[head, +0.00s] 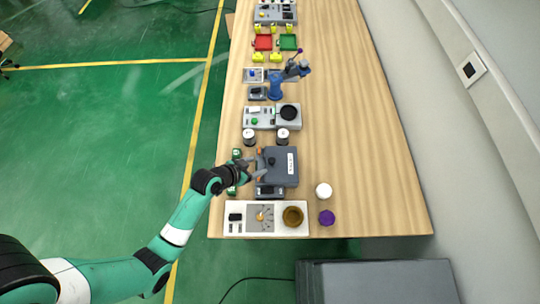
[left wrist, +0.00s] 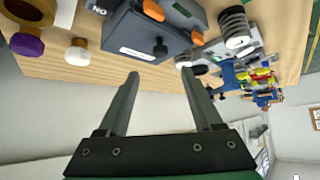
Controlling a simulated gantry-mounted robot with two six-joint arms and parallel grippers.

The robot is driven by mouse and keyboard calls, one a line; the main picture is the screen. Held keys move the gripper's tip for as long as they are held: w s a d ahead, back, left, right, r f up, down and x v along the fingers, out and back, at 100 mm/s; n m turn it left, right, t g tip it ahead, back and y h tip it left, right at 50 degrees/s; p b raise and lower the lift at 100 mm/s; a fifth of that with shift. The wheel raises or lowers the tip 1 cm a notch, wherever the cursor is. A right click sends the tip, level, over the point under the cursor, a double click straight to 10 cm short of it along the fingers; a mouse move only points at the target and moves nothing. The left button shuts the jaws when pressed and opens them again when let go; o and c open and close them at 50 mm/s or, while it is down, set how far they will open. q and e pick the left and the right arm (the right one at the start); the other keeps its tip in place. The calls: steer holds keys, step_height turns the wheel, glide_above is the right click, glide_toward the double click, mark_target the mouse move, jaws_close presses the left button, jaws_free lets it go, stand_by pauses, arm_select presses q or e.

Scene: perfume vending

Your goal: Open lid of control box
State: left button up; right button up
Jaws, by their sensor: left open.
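The dark grey control box (head: 283,180) stands on the wooden table with a white label on its top, and its lid looks shut. In the left wrist view the box (left wrist: 137,30) shows a dark knob (left wrist: 160,49) on the face towards the gripper. My left gripper (head: 260,170) is at the left side of the box in the head view. In the left wrist view the left gripper (left wrist: 160,74) is open and empty, its fingertips pointing at the knob with the knob between their lines. I cannot tell whether they touch the box. My right gripper is not in view.
A white panel (head: 234,207) with a brown round bowl (head: 293,216) lies in front of the box. A white knob (head: 324,190) and a purple knob (head: 326,217) stand to its right. Two cylinders (head: 249,136) stand behind it. The table's right side is clear.

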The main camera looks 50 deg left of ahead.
mark_target(272, 160)
arm_select(q)
steer(key=b+x, duration=0.1)
steer(key=x, duration=0.1)
steer(key=b+x, duration=0.2)
steer(key=x, duration=0.1)
steer(key=shift+s+f, duration=0.2)
steer(key=shift+s, duration=0.05)
steer(key=x, duration=0.2)
steer(key=b+x, duration=0.1)
steer(key=x, duration=0.1)
steer(key=shift+w+r+b, duration=0.2)
steer(key=shift+w+b, duration=0.05)
steer(key=shift+b, duration=0.05)
steer(key=shift+w+f, duration=0.3)
steer(key=shift+w, duration=0.1)
steer(key=shift+c, duration=0.4)
jaws_close()
